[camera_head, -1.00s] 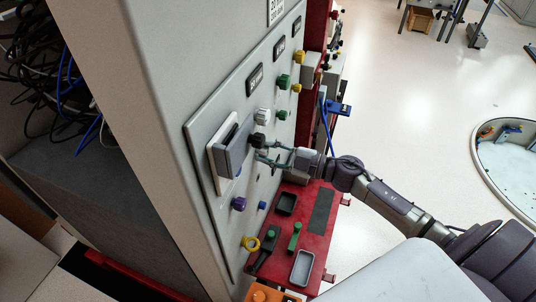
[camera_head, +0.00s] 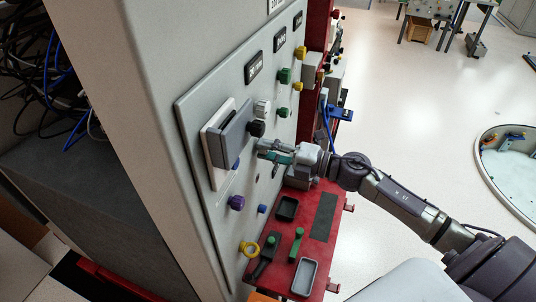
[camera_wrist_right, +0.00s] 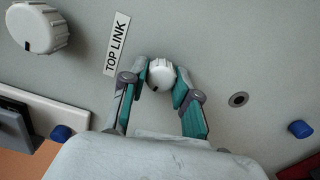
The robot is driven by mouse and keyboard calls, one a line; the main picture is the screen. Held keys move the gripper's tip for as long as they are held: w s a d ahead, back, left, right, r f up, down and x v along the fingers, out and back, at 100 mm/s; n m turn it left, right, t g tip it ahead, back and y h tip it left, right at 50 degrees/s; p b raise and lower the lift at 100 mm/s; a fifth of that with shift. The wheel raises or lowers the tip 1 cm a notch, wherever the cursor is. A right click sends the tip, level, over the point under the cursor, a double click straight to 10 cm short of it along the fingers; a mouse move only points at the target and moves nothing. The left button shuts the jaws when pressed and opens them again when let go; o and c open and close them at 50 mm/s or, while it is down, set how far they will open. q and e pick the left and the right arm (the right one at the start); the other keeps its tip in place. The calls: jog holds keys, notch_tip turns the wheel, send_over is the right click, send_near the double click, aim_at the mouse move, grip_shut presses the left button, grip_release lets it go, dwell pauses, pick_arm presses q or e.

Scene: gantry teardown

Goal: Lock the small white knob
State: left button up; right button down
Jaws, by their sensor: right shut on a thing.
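The small white knob (camera_wrist_right: 161,72) is on the grey panel beside the "TOP LINK" label (camera_wrist_right: 116,43) in the right wrist view. My right gripper (camera_wrist_right: 162,86) is shut on it, one teal-padded finger on each side. A dark mark shows on the knob's near edge. In the head view my right gripper (camera_head: 263,151) is at the panel, just below the black knob (camera_head: 256,128). It hides the small white knob there. My left gripper is not in view.
A larger white knob (camera_wrist_right: 38,28) and blue knobs (camera_wrist_right: 300,129) are nearby. A grey box (camera_head: 230,145) juts from the panel left of my gripper. A red shelf (camera_head: 335,240) with trays lies below. Open floor lies to the right.

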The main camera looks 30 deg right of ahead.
jog(key=shift+f+n+b, duration=0.15)
jog(key=shift+n+b, duration=0.25)
jog(key=shift+n, duration=0.3)
jog(key=c, duration=0.9)
grip_release()
jog(key=shift+o, duration=0.2)
jog(key=v, duration=1.2)
